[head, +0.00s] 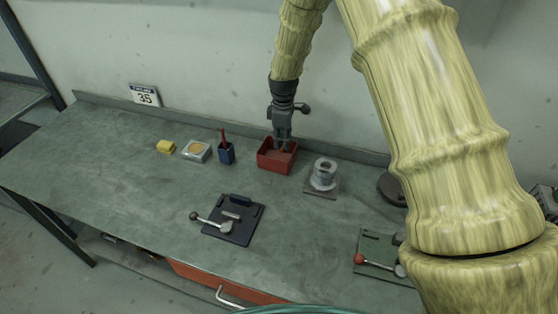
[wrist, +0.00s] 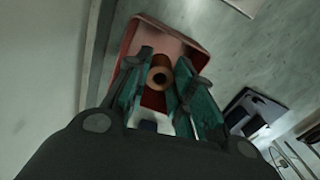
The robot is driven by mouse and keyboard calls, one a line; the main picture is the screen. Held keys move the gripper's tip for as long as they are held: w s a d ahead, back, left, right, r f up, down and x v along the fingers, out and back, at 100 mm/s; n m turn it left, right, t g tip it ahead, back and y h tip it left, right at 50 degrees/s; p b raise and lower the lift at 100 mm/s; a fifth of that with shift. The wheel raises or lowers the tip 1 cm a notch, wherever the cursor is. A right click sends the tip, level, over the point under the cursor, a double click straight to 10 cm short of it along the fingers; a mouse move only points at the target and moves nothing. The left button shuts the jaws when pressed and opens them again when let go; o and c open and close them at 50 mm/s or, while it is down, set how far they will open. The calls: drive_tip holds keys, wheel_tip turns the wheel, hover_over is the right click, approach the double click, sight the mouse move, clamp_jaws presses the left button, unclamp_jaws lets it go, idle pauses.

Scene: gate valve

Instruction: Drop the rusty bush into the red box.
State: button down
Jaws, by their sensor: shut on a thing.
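The red box (head: 267,160) stands at the back of the workbench, near the wall. It also shows in the wrist view (wrist: 192,42), under my gripper. My gripper (head: 284,146) points down over the red box, with its fingertips at about the height of the box's opening. In the head view the fingers hide the bush.
A blue cup (head: 227,155) with a red item stands left of the box. A grey flanged part (head: 323,174) stands to its right. The left bench is clear.

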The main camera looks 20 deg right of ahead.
drive_tip(key=shift+w+f, duration=0.6)
drive_tip(key=shift+f, duration=0.05)
drive_tip(key=shift+w+d, duration=0.1)
drive_tip(key=shift+w, duration=0.1)
drive_tip(key=shift+s+r, duration=0.1)
drive_tip(key=shift+s, duration=0.05)
drive_tip(key=c, duration=1.6)
unclamp_jaws()
drive_tip(key=shift+s+d+r, duration=0.1)
drive_tip(key=shift+s+r, duration=0.05)
drive_tip(key=shift+s, duration=0.05)
drive_tip(key=o, duration=0.5)
drive_tip(key=shift+s+r, duration=0.55)
drive_tip(key=shift+s, duration=0.2)
drive_tip(key=shift+c, duration=0.2)
drive_tip(key=shift+w+a+f, duration=0.2)
drive_tip(key=shift+w+f, duration=0.45)
drive_tip(key=shift+w+d+r, duration=0.1)
wheel_tip(320, 180, up, 12)
drive_tip(key=shift+s, duration=0.25)
drive_tip(key=shift+r, duration=0.1)
